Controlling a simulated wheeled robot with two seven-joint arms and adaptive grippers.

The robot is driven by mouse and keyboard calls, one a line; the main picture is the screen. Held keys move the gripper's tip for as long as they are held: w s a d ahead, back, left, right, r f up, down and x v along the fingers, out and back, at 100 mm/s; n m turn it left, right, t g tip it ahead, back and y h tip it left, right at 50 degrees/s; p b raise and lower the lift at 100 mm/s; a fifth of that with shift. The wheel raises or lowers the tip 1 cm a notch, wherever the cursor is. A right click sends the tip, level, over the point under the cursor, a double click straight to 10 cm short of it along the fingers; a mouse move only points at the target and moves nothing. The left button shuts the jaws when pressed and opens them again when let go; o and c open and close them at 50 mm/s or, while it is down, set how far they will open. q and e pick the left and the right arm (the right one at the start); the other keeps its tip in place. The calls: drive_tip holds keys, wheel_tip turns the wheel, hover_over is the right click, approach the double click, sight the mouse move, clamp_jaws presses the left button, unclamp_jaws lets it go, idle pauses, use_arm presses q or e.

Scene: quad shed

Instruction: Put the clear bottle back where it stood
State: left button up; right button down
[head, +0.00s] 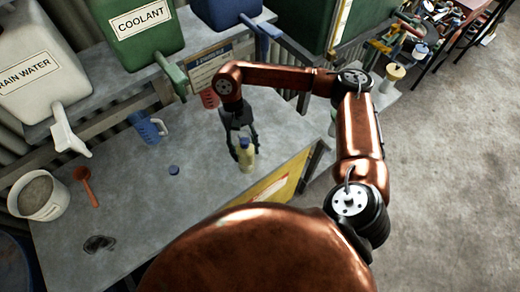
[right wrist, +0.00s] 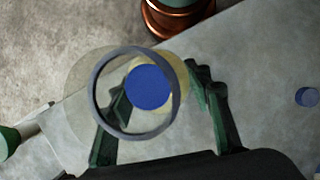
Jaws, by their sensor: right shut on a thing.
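The clear bottle (head: 247,162) has a blue cap and pale yellow contents. It is upright between the fingers of my right gripper (head: 243,146), which is shut on it, over the grey bench. I cannot tell whether its base touches the bench. In the right wrist view the blue cap (right wrist: 150,87) shows from above, inside a dark ring, with a green finger on each side of the bottle. My left gripper is not in view.
A loose blue cap (head: 174,170) lies left of the bottle. A blue jug (head: 147,128), an orange scoop (head: 86,186) and a white bucket (head: 40,195) are farther left. A coolant container (head: 140,45) stands behind. A yellow panel (head: 280,183) edges the bench's right side.

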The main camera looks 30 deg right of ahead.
drive_tip(key=s+d+r+m+t+y+p, duration=0.3)
drive_tip(key=s+r+m+t+p, duration=0.65)
drive_tip(key=m, duration=1.45)
drive_tip(key=w+d+f+g+p, duration=0.1)
drive_tip(key=w+d+f+g, duration=0.1)
drive_tip(key=w+f, duration=0.9)
drive_tip(key=shift+w+d, duration=0.2)
drive_tip(key=shift+d, duration=0.55)
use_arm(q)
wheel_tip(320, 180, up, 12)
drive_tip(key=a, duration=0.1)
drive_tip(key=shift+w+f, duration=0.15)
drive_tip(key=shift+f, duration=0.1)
use_arm(e)
drive_tip(key=c, duration=1)
unclamp_jaws()
